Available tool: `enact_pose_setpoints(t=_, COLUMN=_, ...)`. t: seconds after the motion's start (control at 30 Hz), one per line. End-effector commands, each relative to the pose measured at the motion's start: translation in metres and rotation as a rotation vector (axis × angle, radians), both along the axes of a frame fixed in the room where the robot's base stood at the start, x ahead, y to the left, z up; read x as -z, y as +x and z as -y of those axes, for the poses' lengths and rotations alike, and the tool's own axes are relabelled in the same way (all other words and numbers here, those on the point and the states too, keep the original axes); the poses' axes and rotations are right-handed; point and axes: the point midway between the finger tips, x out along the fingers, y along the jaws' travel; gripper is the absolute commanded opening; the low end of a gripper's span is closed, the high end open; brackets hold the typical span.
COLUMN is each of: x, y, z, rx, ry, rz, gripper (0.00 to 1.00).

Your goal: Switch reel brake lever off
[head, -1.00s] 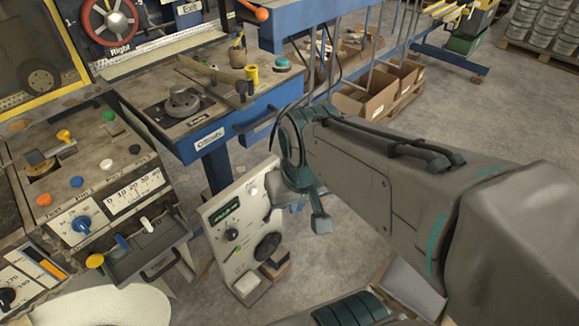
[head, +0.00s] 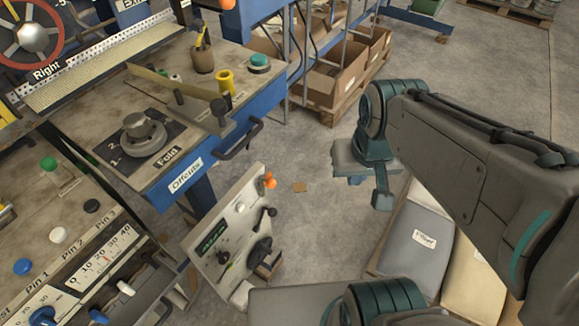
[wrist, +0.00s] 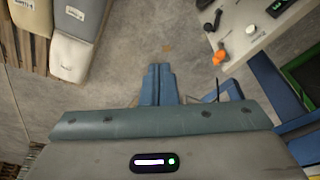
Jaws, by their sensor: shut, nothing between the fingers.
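A pale control panel (head: 228,240) stands on the floor at the lower middle of the head view. An orange-tipped lever (head: 269,182) sticks out at its upper right edge, and a black lever (head: 266,214) sits below it. No readable label tells me which is the reel brake lever. In the wrist view the orange tip (wrist: 219,57) and the black lever (wrist: 214,22) are at the upper right, on the panel face (wrist: 245,32). My gripper (wrist: 159,68) is shut and empty, left of the orange tip and apart from it.
A wooden-topped blue bench (head: 130,185) with a round knob is behind the panel. A console (head: 70,235) with colored buttons is at the left. Wrapped bundles (head: 418,238) lie at the right, under my arm. Grey floor (head: 320,215) is open between panel and bundles.

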Motion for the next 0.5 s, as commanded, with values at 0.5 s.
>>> enact_pose_setpoints(t=0.5, x=0.1, y=0.006, z=-0.013, rx=0.012, ry=0.183, rz=-0.298, gripper=0.0)
